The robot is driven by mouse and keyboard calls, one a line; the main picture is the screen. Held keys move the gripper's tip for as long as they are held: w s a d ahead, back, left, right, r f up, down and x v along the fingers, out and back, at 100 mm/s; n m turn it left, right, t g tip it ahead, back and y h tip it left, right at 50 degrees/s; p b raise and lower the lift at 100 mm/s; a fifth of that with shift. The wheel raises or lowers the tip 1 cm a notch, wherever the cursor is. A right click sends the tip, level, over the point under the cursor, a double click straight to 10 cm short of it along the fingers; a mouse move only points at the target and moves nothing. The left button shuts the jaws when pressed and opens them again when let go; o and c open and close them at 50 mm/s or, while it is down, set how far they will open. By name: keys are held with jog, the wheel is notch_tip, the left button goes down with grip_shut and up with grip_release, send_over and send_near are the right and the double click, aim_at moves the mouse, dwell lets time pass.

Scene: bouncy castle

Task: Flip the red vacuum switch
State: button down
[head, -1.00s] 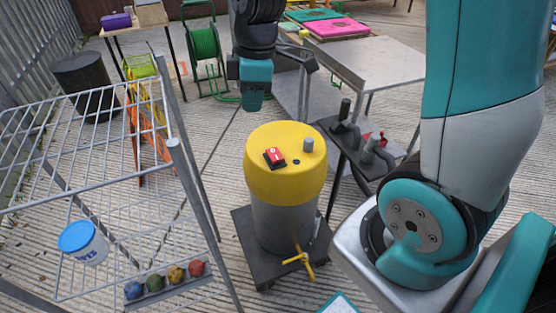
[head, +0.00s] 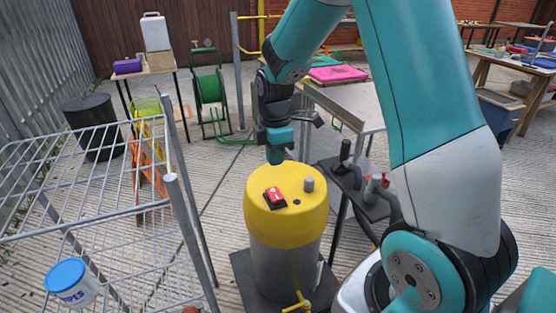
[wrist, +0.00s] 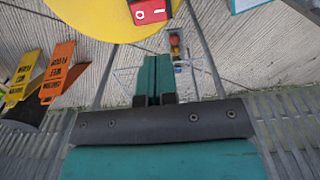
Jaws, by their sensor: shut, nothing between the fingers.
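The vacuum has a yellow lid (head: 310,213) on a grey drum (head: 285,265) and stands upright on a dark base. The red switch (head: 275,197) sits in a black surround on top of the lid, left of a grey knob (head: 309,184). In the wrist view the red switch (wrist: 150,12) shows white O and I marks at the top edge, partly cut off. My gripper (head: 276,157) points down by the lid's far rim, behind the switch and apart from it. Its teal fingers (wrist: 155,75) are together and empty.
A wire rack (head: 90,160) with a wipes tub (head: 70,283) stands at the left. A small stand with hose fittings (head: 375,200) is close on the vacuum's right. A metal table (head: 345,100) stands behind. Orange signs (head: 148,165) stand behind the rack.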

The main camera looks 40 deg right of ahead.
aim_at(276, 198)
notch_tip(276, 198, down, 11)
jog(key=shift+f, duration=0.2)
dwell(0.3)
jog(key=shift+s+f, duration=0.15)
jog(key=shift+f, duration=0.05)
